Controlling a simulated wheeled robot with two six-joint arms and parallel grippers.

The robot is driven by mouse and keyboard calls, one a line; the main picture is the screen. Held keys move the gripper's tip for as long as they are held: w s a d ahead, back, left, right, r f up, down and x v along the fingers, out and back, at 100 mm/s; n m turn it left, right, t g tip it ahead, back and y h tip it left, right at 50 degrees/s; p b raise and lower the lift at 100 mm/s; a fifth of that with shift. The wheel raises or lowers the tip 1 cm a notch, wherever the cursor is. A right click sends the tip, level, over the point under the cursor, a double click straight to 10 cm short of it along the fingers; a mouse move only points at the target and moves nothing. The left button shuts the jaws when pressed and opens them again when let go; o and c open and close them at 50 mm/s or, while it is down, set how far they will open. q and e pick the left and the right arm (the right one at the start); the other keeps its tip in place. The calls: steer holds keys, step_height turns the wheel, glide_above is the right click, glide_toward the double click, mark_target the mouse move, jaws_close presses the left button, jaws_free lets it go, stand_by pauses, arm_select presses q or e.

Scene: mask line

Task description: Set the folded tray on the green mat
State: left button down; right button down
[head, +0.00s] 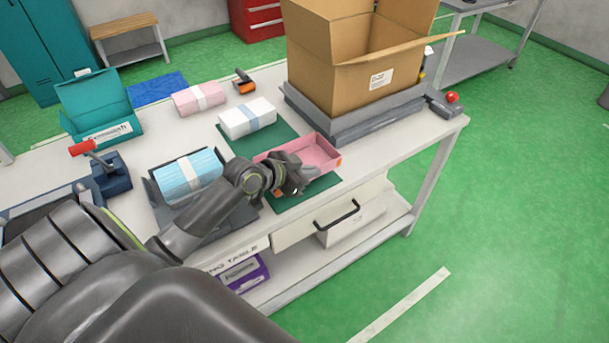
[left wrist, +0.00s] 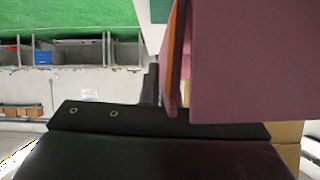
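The folded tray (head: 318,152) is a shallow pink open box with orange on its ends. It is over the green mat (head: 322,190) near the table's front edge; whether it touches the mat I cannot tell. My left gripper (head: 288,186) is at its near left corner and hides that part. In the left wrist view the tray's pink wall (left wrist: 245,60) stands close up against a dark finger of the left gripper (left wrist: 158,90). The gripper looks shut on the tray's wall; the other finger is hidden. My right gripper is not in view.
Behind the tray, a white bundle (head: 247,118) lies on another green mat (head: 228,139). A blue mask stack (head: 188,178) sits in a dark holder to the left. A cardboard box (head: 350,75) stands on a grey platform (head: 350,128) at the back right.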

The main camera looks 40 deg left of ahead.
arm_select(q)
steer(key=shift+f, duration=2.2)
steer(key=c, duration=1.7)
jaws_free()
steer(key=shift+f, duration=0.1)
steer(key=shift+r, duration=0.2)
steer(key=v, duration=1.2)
steer(key=shift+f, duration=0.15)
steer(key=shift+s, duration=0.1)
